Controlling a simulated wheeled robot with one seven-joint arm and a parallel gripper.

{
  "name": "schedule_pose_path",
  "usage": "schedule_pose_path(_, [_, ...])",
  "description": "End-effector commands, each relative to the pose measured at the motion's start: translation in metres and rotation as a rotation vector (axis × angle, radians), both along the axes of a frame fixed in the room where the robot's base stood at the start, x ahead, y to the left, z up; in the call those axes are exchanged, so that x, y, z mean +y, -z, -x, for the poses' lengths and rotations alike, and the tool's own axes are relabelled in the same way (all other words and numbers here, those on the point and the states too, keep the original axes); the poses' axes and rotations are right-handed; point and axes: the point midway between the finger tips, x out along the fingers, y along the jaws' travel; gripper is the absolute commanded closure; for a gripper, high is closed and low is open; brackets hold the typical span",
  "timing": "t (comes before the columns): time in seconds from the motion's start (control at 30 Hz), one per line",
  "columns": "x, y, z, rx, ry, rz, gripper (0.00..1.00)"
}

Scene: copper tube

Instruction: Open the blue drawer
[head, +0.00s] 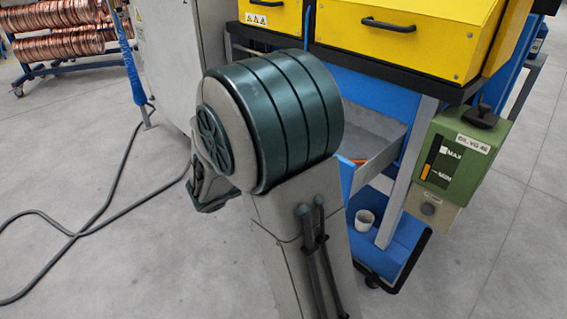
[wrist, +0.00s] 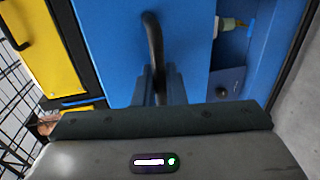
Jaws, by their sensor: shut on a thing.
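The blue drawer front (wrist: 105,55) fills the middle of the wrist view. Its dark bar handle (wrist: 152,40) runs away from the camera between my fingers. My gripper (wrist: 160,78) is shut on this handle. In the head view, the drawer's grey side wall (head: 383,163) stands out from the cabinet under the yellow drawers, and part of its inside shows, with a small orange item at the bottom. The drawer looks partly open. My arm hides the handle and my fingers in the head view.
Yellow drawers (head: 405,35) with black handles are above. A green oil box (head: 456,155) hangs at the right. A white cup (head: 365,219) stands on the lower blue shelf. A cable (head: 98,215) lies on the floor at left; open floor surrounds it.

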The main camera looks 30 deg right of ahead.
Motion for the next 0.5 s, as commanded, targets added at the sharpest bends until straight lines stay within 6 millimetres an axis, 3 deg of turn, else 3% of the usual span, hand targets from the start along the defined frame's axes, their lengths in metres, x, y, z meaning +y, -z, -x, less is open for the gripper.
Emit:
schedule_pose_path(0.07, [-0.0005,0.0006,0.0007,0.001,0.003,-0.001,1.00])
schedule_pose_path(0.1, [-0.0005,0.0005,0.0007,0.001,0.003,-0.001,0.84])
schedule_pose_path(0.17, [-0.0005,0.0005,0.0006,0.001,0.003,-0.001,0.72])
schedule_pose_path(0.5, [0.0037,-0.0011,0.0004,0.000,-0.001,0.000,0.72])
